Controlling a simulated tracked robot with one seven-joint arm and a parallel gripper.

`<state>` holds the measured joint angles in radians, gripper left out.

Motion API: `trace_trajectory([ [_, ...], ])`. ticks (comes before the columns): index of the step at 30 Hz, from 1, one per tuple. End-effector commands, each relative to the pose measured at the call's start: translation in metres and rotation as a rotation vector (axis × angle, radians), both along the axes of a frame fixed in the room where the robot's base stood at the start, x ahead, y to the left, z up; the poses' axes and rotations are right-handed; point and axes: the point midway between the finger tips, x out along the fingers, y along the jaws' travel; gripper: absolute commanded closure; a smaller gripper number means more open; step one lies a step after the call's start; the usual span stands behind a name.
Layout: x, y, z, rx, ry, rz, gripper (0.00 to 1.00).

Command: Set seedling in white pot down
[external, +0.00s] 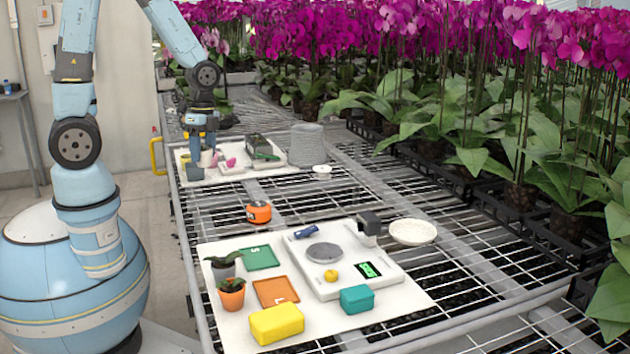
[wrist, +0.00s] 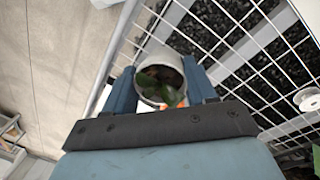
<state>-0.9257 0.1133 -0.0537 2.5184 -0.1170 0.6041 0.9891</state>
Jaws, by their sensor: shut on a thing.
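In the wrist view my gripper (wrist: 162,82) is shut on a whitish pot (wrist: 158,60), one finger on each side of it. A green-leaved seedling (wrist: 152,88) shows inside the pot, partly dark. In the external view my gripper (external: 199,160) is low at the far left of the bench, over or at the far white mat (external: 225,175). The pot is small there and partly hidden by the fingers. I cannot tell whether its bottom touches the mat.
Pink items (external: 226,162), a dark green-topped box (external: 262,148) and a grey mesh cylinder (external: 307,145) stand near my gripper. The near mat (external: 215,331) holds a scale (external: 343,284), a grey pot (external: 223,270) and an orange pot (external: 231,295).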

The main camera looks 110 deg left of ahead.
Motion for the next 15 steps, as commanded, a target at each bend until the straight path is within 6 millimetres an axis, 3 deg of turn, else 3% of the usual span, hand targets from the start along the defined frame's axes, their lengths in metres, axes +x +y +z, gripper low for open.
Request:
trace_trajectory([
  [15,0.068,0.043,-0.044,-0.003,0.002,0.0,0.81],
])
